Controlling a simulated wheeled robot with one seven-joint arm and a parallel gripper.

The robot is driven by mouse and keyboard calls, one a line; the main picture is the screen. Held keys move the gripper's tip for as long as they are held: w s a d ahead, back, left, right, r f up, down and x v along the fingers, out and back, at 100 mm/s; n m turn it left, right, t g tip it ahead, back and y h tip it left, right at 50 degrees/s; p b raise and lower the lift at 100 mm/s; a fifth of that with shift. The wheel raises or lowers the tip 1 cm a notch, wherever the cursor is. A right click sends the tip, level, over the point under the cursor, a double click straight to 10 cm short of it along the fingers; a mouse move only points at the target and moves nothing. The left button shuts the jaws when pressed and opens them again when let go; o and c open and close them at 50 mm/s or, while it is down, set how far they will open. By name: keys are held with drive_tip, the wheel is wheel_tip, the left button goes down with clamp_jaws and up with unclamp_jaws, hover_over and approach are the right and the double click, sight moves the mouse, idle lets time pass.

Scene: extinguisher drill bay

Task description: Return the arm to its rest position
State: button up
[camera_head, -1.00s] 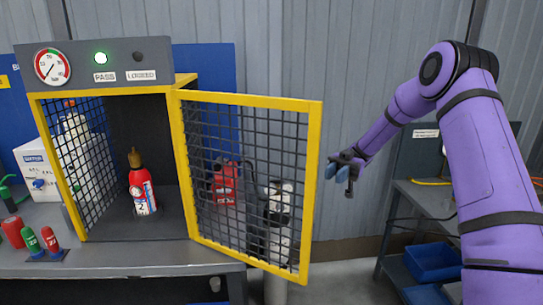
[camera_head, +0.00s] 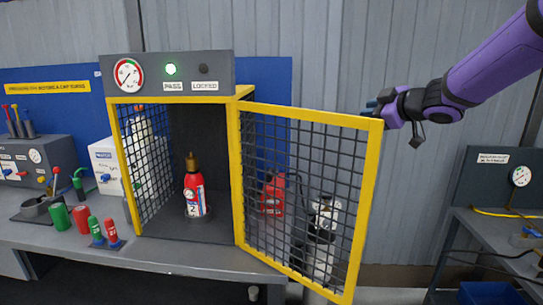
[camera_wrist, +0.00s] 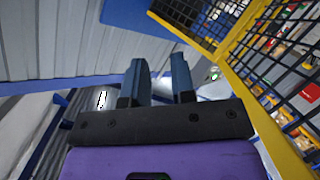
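My purple arm reaches in from the upper right in the head view. My gripper (camera_head: 374,108) is beside the top right corner of the yellow-framed mesh door (camera_head: 372,185); I cannot tell whether it touches the door. In the wrist view my gripper (camera_wrist: 160,82) has two blue fingers apart with nothing between them. The door stands open on the cage cabinet (camera_head: 170,85). Inside the cabinet a red extinguisher (camera_head: 194,190) with a brass-coloured top stands upright.
Behind the door mesh stand a red item (camera_head: 272,195) and a white canister (camera_head: 323,215). A side bench (camera_head: 490,228) is at right.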

drive_tip(key=s+d+r+m+h, duration=0.1)
drive_tip(key=s+d+m+h, duration=0.2)
drive_tip(key=s, duration=0.3)
drive_tip(key=s+d+m+g+h, duration=0.1)
drive_tip(key=s+d+m+h, duration=0.15)
drive_tip(key=s+m, duration=0.2)
drive_tip(key=s+d+r+m+h, duration=0.1)
drive_tip(key=s+d+m+h, duration=0.1)
drive_tip(key=s+m+h, duration=0.3)
drive_tip(key=s+a+f+g+y, duration=0.1)
drive_tip(key=s+f+g, duration=0.2)
drive_tip(key=s, duration=0.8)
drive_tip(key=s+a+f+m+g+y, duration=0.1)
drive_tip(key=s+f, duration=0.4)
drive_tip(key=s, duration=0.6)
drive_tip(key=g+y, duration=0.1)
drive_tip(key=g, duration=0.1)
drive_tip(key=shift+s+a+f+g, duration=0.2)
drive_tip(key=shift+a+g, duration=0.1)
